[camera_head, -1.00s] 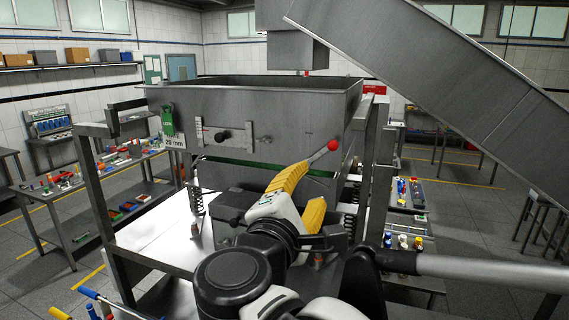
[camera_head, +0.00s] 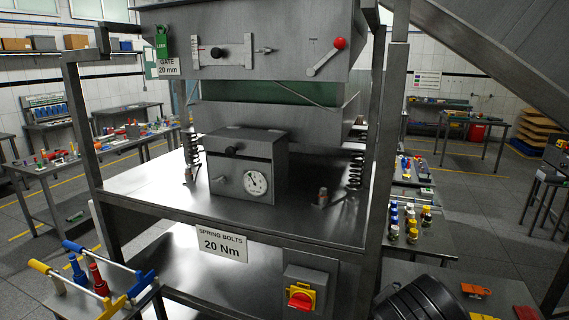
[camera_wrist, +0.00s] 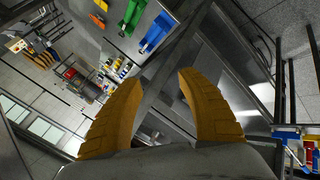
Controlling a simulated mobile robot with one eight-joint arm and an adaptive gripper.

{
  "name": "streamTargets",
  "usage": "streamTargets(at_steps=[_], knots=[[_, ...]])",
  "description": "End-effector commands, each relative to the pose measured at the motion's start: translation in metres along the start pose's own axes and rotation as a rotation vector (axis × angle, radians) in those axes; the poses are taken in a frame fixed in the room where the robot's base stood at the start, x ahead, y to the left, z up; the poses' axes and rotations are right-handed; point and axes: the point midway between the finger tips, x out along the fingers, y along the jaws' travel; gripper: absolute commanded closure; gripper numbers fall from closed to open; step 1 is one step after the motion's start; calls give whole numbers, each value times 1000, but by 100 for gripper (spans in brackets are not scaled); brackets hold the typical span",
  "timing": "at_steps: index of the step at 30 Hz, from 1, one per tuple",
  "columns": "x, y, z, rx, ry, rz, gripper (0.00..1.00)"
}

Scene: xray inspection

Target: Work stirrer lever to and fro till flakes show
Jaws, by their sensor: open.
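The lever (camera_head: 326,58) has a grey handle and a red ball knob. It sits on the front of the grey steel hopper (camera_head: 285,20) in the head view, tilted up to the right. No flakes can be made out. My gripper (camera_wrist: 160,76) has two yellow ribbed fingers, spread apart with nothing held between them in the wrist view. The lever cannot be made out in the wrist view.
Below the hopper stand coil springs (camera_head: 355,170), a box with a dial gauge (camera_head: 256,182) and a red-yellow switch (camera_head: 301,297). A slanted chute (camera_head: 500,60) fills the upper right. Side tables (camera_head: 40,180) hold tools and bottles.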

Motion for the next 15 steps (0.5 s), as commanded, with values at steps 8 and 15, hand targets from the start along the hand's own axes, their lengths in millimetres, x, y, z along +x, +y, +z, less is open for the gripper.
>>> streamTargets(at_steps=[8,15], knots=[[80,-89,77,482,7,-215,54],[91,-107,87,636,19,-278,54]])
